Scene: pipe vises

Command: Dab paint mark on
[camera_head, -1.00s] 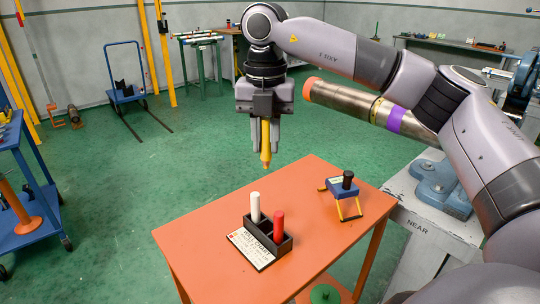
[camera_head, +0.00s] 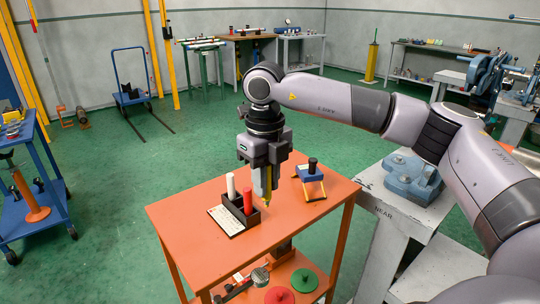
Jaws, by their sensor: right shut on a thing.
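My right gripper (camera_head: 265,190) points down over the orange table and is shut on a yellow paint stick (camera_head: 267,198). Only the stick's lower part shows below the fingers. Its tip is close to the right end of a black holder (camera_head: 238,219); I cannot tell whether it touches anything. A white stick (camera_head: 230,186) and a red stick (camera_head: 248,201) stand upright in the holder. A printed card (camera_head: 225,219) lies in front of it. No paint mark is visible. My left gripper is not in view.
A blue vise (camera_head: 410,176) sits on the grey NEAR bench (camera_head: 376,190). Red and green discs (camera_head: 304,280) are on the table's lower shelf. Green floor lies left.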

